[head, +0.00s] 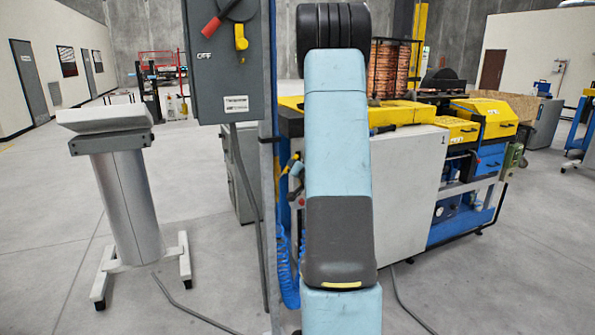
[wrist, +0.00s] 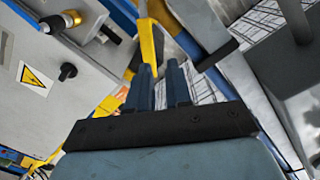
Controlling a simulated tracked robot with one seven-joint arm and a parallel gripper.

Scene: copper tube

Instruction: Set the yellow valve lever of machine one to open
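A small yellow part (head: 292,160), probably the valve lever, shows in the head view just left of my arm, at the end of the blue and grey machine (head: 410,175). It is too small to tell its setting. In the wrist view a yellow bar (wrist: 148,42) stands beyond my fingertips; I cannot tell whether it is the lever or part of the frame. My gripper (wrist: 159,72) points at it with two dark blue fingers, a narrow gap between them and nothing seen held. In the head view my arm hides the gripper.
A grey switch box (head: 225,65) with a red handle hangs on a post at the left. A grey stand (head: 135,195) is further left. In the wrist view a grey panel (wrist: 50,85) with a black knob and warning sign is close on the left.

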